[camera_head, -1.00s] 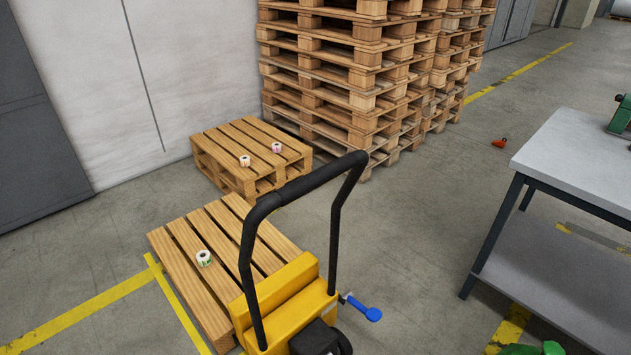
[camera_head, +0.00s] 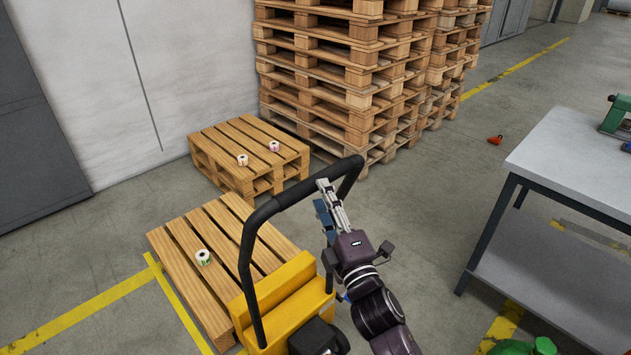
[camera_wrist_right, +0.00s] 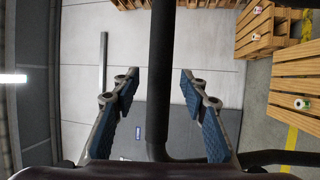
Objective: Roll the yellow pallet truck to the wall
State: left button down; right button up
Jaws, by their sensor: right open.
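The yellow pallet truck (camera_head: 275,290) stands at the bottom middle of the head view, by a low wooden pallet. Its black loop handle (camera_head: 290,196) rises towards me. My right gripper (camera_head: 326,197) is at the right part of the handle's top bar. In the right wrist view its blue-padded fingers (camera_wrist_right: 159,85) are open, on either side of the black handle bar (camera_wrist_right: 161,50), with gaps visible. The pale wall (camera_head: 190,70) is at the back left. The truck's forks are hidden. My left gripper is out of view.
The near pallet (camera_head: 190,255) carries a label roll (camera_head: 203,257). A second pallet (camera_head: 235,165) with two rolls is by the wall. Tall pallet stacks (camera_head: 350,80) stand behind. A grey table (camera_head: 570,155) is at right. Floor between stacks and table is mostly clear.

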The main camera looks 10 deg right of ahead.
aim_at(315, 184)
jog(key=x, duration=0.5)
jog(key=shift+w+a+p, duration=0.1)
jog(key=shift+p, duration=0.2)
grip_shut()
